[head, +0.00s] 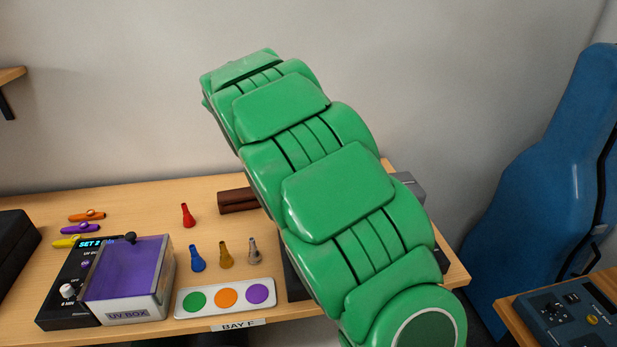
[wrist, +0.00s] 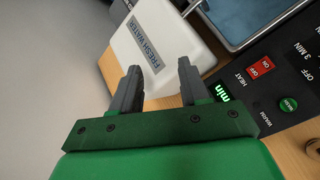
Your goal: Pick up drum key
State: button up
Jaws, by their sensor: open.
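I cannot pick out a drum key in either view. My green arm covers the right part of the bench in the head view and may hide things there. My gripper (wrist: 158,80) shows in the wrist view with its two grey fingers apart and nothing between them. It is by a white container (wrist: 158,22) labelled FRESH WATER. In the head view the gripper is hidden behind the arm.
Red (head: 188,216), blue (head: 197,259), yellow (head: 226,255) and grey (head: 254,250) mouthpiece-like pieces stand on the bench (head: 150,215). A UV box (head: 127,280) and a colour-dot tray (head: 184,309) are nearby. A control panel (wrist: 282,70) shows in the wrist view.

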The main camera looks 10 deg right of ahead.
jog(key=w+a+f+n+h, duration=0.1)
jog(key=w+a+f+n, duration=0.1)
jog(key=w+f+n, duration=0.1)
jog(key=w+a+f+n+t+h, duration=0.1)
jog(key=w+a+f+n, duration=0.2)
jog(key=w+f, duration=0.2)
jog(key=w+a+f+n+t+h, duration=0.1)
jog(key=w+a+f+n, duration=0.1)
jog(key=w, duration=0.7)
jog(key=shift+w+a+f+n+h, duration=0.1)
jog(key=shift+w+f+n+h, duration=0.1)
jog(key=shift+f+n, duration=0.25)
jog(key=shift+w+a+f+n+h, duration=0.1)
jog(key=shift+f+n+h, duration=0.15)
jog(key=shift+f, duration=0.25)
jog(key=shift+x, duration=3.9)
jog(key=shift+a+f, duration=0.1)
grip_shut()
